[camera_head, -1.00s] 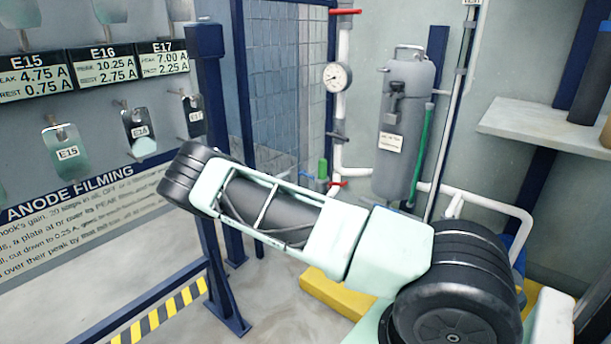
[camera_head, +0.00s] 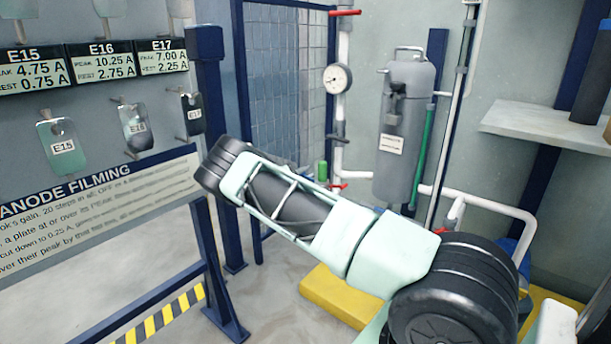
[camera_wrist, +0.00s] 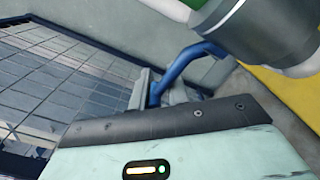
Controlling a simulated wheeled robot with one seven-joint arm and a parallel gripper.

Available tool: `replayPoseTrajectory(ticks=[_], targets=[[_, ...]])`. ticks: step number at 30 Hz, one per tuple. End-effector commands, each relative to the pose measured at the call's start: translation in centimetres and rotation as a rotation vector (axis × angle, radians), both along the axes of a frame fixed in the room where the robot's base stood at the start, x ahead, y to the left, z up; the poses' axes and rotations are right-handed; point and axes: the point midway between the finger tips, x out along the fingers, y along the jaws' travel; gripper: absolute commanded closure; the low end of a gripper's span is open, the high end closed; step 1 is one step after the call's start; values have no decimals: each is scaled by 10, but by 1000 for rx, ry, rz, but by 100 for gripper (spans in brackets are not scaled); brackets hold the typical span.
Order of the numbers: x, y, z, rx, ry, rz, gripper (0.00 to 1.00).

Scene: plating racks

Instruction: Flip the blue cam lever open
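A blue bent bar (camera_wrist: 192,62), possibly the cam lever, shows in the wrist view beside a grey block (camera_wrist: 140,90). Its right part passes near a dark grey cylinder (camera_wrist: 265,35), and I cannot tell whether they touch. A mint housing with a dark screwed edge and a lit indicator, likely my gripper's body, fills the bottom of the wrist view. I cannot pick out the lever there.
A blue-framed mesh panel (camera_head: 285,85) stands behind my arm. A grey tank (camera_head: 403,125) and a pipe with a gauge (camera_head: 337,78) are on the back wall. A sign board (camera_head: 100,215) and hanging plates are left. A yellow block (camera_head: 335,298) lies on the floor.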

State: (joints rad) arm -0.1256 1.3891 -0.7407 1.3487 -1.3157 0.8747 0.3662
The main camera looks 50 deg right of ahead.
Motion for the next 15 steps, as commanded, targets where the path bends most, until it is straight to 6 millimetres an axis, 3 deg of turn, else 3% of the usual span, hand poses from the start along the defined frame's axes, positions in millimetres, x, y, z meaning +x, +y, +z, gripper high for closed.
replayPoseTrajectory(ticks=[8, 15], targets=[[0, 1, 4, 1, -29, 1, 100], [-4, 1, 17, 13, -228, 2, 100]])
